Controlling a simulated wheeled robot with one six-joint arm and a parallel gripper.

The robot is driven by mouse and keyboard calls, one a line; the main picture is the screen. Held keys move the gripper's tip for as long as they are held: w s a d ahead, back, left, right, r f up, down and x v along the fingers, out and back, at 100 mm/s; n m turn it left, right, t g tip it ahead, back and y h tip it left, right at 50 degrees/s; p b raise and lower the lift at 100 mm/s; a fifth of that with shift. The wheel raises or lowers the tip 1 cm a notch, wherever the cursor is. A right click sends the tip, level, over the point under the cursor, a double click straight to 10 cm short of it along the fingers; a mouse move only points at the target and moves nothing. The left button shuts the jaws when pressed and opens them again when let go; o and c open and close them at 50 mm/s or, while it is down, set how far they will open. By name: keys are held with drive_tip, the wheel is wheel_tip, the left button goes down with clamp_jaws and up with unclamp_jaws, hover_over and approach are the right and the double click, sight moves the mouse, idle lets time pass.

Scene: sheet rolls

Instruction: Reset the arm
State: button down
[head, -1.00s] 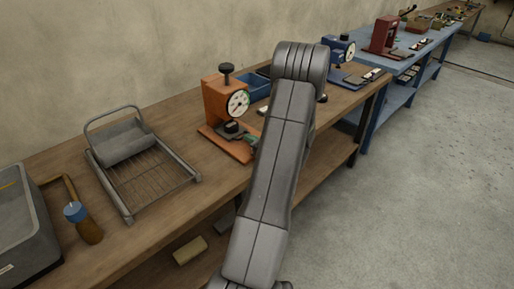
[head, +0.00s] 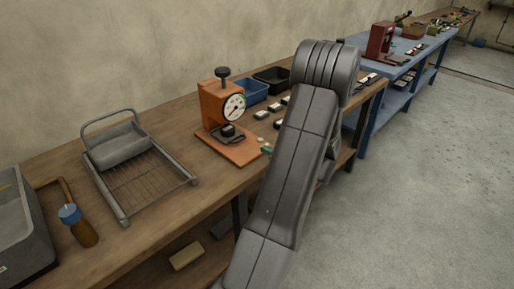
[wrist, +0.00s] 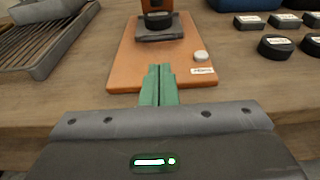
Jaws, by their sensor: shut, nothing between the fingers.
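My gripper (wrist: 159,72) shows in the wrist view as two green fingers pressed together, with nothing between them. It points at the front part of the orange gauge stand's base (wrist: 122,68). In the head view my arm rises in front of the bench's edge and hides most of the gripper; a bit of green shows beside the stand's base. The orange gauge stand (head: 212,108) stands upright on the wooden bench (head: 160,215), its round dial facing right. A small white disc (wrist: 201,56) lies on its base.
A blue-topped torch-like tool (head: 80,228) and a grey bin (head: 20,240) are further left. Blue (head: 254,92) and black bins (head: 272,80) and several small dark pieces lie behind. Open floor (head: 430,200) is at right.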

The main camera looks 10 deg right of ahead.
sight(248, 148)
drive_tip(key=shift+v, duration=1.65)
drive_tip(key=p+x, duration=0.1)
drive_tip(key=x, duration=1.2)
drive_tip(key=shift+w+a+f, duration=0.15)
drive_tip(key=shift+w+a, duration=0.05)
drive_tip(key=shift+w, duration=0.1)
